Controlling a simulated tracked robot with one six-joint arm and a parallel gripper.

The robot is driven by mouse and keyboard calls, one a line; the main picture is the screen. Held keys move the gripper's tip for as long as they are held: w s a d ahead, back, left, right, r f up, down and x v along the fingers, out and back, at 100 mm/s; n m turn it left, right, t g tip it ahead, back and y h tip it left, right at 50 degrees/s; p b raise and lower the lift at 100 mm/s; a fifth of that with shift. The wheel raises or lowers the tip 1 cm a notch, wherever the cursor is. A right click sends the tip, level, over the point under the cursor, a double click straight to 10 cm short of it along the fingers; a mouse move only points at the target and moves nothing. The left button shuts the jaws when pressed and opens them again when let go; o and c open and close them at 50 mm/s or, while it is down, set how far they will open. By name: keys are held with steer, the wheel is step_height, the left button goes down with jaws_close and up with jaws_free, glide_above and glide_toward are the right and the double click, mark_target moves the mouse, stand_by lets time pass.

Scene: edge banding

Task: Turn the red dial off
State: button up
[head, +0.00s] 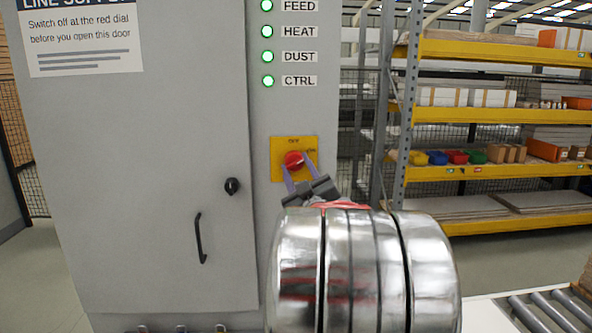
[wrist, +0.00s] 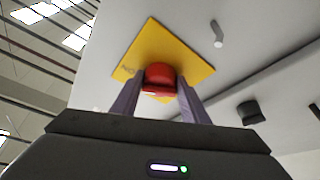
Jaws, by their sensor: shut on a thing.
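The red dial (head: 293,160) sits on a yellow plate (head: 279,144) on the front of the grey cabinet (head: 150,180). The plate reads "OFF" at its top and has a partly covered mark at its right. My gripper (head: 300,166) reaches up to the dial, with one finger on each side of it. In the wrist view the red dial (wrist: 160,78) stands between the two purple-grey fingers, which are shut on it. The dial's pointing direction is hard to tell. My own arm hides the cabinet's lower right part.
Green lamps (head: 267,56) marked FEED, HEAT, DUST and CTRL are lit above the plate. A black handle (head: 200,238) and a black knob (head: 232,186) stick out at the left. Shelves (head: 490,110) stand behind at the right, and a roller conveyor (head: 545,308) is at the lower right.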

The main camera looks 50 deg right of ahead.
steer(key=n+y, duration=0.1)
steer(key=n, duration=0.1)
steer(key=n+y, duration=0.1)
steer(key=n, duration=0.2)
steer(key=n+y, duration=0.1)
steer(key=n, duration=0.2)
steer(key=shift+s+d+r+y, duration=0.2)
steer(key=shift+r+y, duration=0.1)
steer(key=shift+r, duration=0.05)
steer(key=n+y, duration=0.1)
steer(key=n, duration=0.2)
steer(key=n+g, duration=0.1)
steer(key=n, duration=0.1)
steer(key=shift+r+n+y, duration=0.2)
steer(key=shift+n+y, duration=0.2)
steer(key=o, duration=1.1)
steer(key=shift+f, duration=0.1)
steer(key=shift+c, duration=0.2)
steer(key=v, duration=1.3)
steer(key=shift+s+a, duration=0.25)
steer(key=shift+a, duration=0.05)
